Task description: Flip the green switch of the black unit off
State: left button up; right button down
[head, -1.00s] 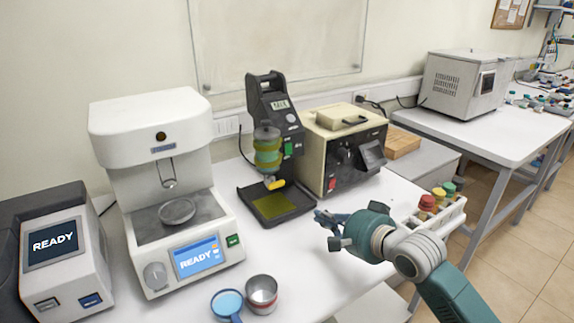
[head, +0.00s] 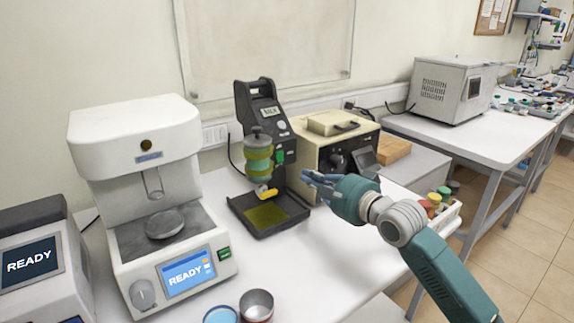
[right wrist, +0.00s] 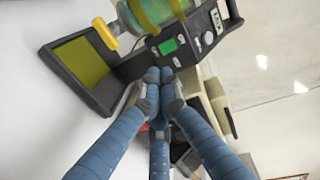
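The black unit (head: 283,127) stands upright at the middle of the white table, with a dark tray and a green-yellow glass vessel (head: 258,157) on its front. Its green switch (head: 280,157) is on the front panel, right of the vessel. It also shows in the right wrist view (right wrist: 168,46), lit green. My right gripper (head: 312,179) is in front of and right of the unit, slightly lower than the switch. In the right wrist view its three blue fingers (right wrist: 161,78) are drawn together, empty, with their tips close below the switch and apparently apart from it. My left gripper is out of view.
A beige box instrument (head: 306,152) with a black front stands just right of the unit, behind my right gripper. A white tester (head: 140,128) stands left. A metal cup (head: 257,306) is at the front. A rack of colored bottles (head: 446,216) is at the right edge.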

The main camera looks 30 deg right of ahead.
aim_at(279, 162)
jog(key=w, duration=0.3)
jog(key=w+a+p, duration=0.1)
jog(key=w, duration=0.2)
jog(key=w+f+p, duration=0.1)
jog(key=w, duration=0.2)
jog(key=shift+w+a, duration=0.15)
jog(key=shift+w+a+f, duration=0.1)
jog(key=shift+w+f, duration=0.05)
jog(key=shift+w, duration=0.3)
